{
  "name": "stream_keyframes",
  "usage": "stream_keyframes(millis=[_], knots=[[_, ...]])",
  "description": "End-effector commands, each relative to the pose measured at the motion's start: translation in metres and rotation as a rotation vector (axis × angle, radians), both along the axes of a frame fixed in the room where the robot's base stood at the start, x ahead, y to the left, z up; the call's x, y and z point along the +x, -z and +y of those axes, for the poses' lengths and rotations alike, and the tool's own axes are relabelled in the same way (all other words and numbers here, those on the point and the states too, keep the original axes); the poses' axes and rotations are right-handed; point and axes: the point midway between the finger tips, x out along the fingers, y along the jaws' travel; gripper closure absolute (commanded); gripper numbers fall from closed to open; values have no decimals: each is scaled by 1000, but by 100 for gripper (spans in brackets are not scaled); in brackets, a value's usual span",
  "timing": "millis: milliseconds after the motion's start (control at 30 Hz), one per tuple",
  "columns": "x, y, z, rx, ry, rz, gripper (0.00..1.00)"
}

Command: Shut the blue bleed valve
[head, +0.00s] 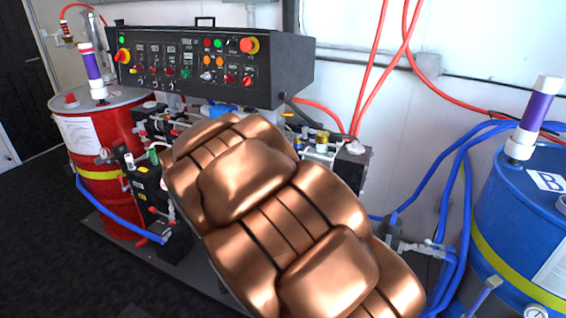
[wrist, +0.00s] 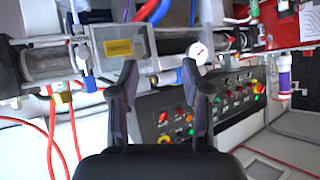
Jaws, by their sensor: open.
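My gripper (wrist: 163,80) shows in the wrist view with its two dark fingers apart and nothing between them. Beyond the fingers is the pump assembly, with a grey block (wrist: 123,46) bearing a yellow label. A small blue part (wrist: 90,84) hangs below a pale rod left of the left finger, apart from it. It may be the blue bleed valve, but its handle position is too small to tell. In the head view my copper-coloured arm covers the middle of the machine and hides my gripper. A blue part (head: 218,110) shows just above the arm there.
The black control panel (head: 210,62) stands above the pump. A red drum (head: 115,140) is at left, a blue drum (head: 525,210) at right. Blue hoses (head: 452,180) and red hoses (head: 375,60) run along the white wall. A pressure gauge (wrist: 198,52) sits near the right finger.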

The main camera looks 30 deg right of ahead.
Motion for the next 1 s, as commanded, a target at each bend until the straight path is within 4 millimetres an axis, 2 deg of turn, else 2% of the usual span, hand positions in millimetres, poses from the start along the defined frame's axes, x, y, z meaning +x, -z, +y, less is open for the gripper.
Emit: stream_keyframes(millis=[33,200,400,667,1000], knots=[[10,10,-17,-47,53,-36,52],[26,10,-71,-220,243,-176,52],[17,9,-112,-407,422,-273,52],[4,4,-130,-513,518,-317,52],[18,3,-154,-515,520,-318,52]])
